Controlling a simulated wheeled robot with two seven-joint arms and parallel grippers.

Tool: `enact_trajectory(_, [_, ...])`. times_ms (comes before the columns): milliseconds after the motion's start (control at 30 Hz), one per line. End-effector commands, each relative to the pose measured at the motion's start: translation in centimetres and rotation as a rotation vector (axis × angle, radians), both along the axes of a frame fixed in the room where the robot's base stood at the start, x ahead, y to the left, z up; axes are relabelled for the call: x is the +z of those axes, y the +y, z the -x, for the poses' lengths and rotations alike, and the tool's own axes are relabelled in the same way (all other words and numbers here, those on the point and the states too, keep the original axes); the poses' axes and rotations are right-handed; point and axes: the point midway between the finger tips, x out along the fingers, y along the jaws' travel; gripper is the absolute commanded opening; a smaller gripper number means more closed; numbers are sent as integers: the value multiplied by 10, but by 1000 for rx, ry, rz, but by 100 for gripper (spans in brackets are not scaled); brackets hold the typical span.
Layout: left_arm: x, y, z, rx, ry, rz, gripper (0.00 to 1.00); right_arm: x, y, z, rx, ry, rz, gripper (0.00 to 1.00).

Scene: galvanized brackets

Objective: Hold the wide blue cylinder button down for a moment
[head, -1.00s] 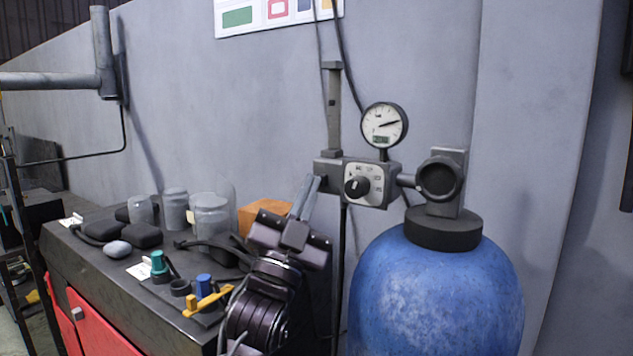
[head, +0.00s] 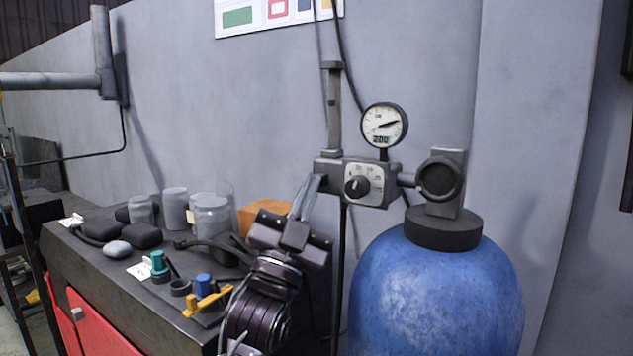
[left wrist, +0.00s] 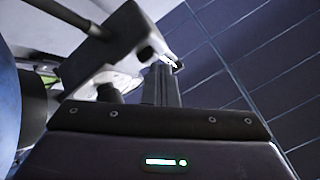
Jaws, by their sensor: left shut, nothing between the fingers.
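The wide blue cylinder (head: 435,295) stands at the right in the head view, with a black collar and a valve (head: 440,180) on top. A grey regulator box (head: 377,186) with a black knob (head: 357,187) and a round gauge (head: 384,125) joins the valve from the left. I cannot single out a button; a small block (head: 326,167) forms the box's left end. My left gripper (head: 315,180) is shut and empty, its fingertips pointing up beside that block. Contact cannot be told. The left wrist view shows the closed fingers (left wrist: 163,75) and the cylinder's edge (left wrist: 8,110).
A dark bench (head: 120,290) at the left carries glass jars (head: 212,218), dark pads, a small blue piece (head: 203,284), a yellow piece (head: 207,301) and an orange box (head: 264,213). A vertical pipe (head: 334,110) and a grey wall stand behind.

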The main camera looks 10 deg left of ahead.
Motion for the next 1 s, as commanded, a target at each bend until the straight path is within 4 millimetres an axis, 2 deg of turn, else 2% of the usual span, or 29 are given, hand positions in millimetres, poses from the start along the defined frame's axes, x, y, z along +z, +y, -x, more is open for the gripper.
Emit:
enact_trajectory(567, [-1, 0, 1, 0, 1, 0, 0, 0, 0, 0, 0, 0, 0, 72])
enact_trajectory(1000, [-1, 6, 17, 0, 1, 0, 0, -5, 0, 0, 0, 0, 0, 72])
